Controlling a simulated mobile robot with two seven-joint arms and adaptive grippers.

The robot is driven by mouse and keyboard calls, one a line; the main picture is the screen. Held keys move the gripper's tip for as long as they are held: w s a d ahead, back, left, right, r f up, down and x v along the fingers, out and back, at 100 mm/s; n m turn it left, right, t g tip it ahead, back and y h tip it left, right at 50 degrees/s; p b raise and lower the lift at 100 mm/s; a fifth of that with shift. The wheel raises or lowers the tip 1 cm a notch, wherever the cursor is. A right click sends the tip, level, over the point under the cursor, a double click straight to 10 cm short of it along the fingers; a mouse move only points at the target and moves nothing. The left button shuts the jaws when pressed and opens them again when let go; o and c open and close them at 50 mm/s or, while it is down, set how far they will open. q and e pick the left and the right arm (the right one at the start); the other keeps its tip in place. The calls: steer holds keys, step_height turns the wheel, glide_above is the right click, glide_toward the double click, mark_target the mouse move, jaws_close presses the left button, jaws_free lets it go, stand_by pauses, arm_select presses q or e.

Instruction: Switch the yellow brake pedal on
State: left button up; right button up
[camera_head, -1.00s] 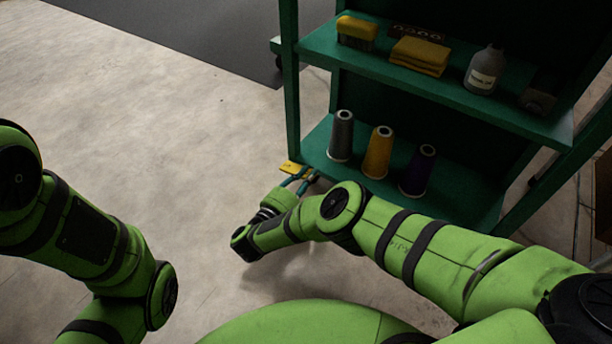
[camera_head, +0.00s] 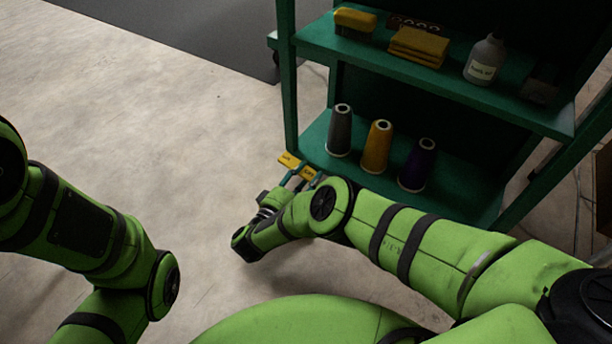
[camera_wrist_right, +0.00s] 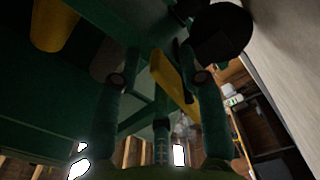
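The yellow brake pedal (camera_head: 289,160) shows in the head view at the front left foot of the green rack, with a second yellow piece (camera_head: 309,172) just right of it. The lettering on them is too small to read. My right gripper (camera_head: 302,179) is right at these pieces, low near the floor. In the right wrist view a yellow plate (camera_wrist_right: 172,80) lies between the two fingers of the right gripper (camera_wrist_right: 160,85). The fingers are apart, with gaps visible on both sides of the plate. My left arm is at the left edge; its gripper is out of view.
The green rack (camera_head: 292,95) holds grey (camera_head: 340,132), orange (camera_head: 377,148) and purple (camera_head: 417,165) thread cones on its lower shelf. Above are a brush (camera_head: 355,20), yellow cloths (camera_head: 419,46) and a bottle (camera_head: 485,61). The floor left of the rack is clear.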

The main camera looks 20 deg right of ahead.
steer(key=shift+v, duration=3.75)
steer(key=shift+r, duration=0.15)
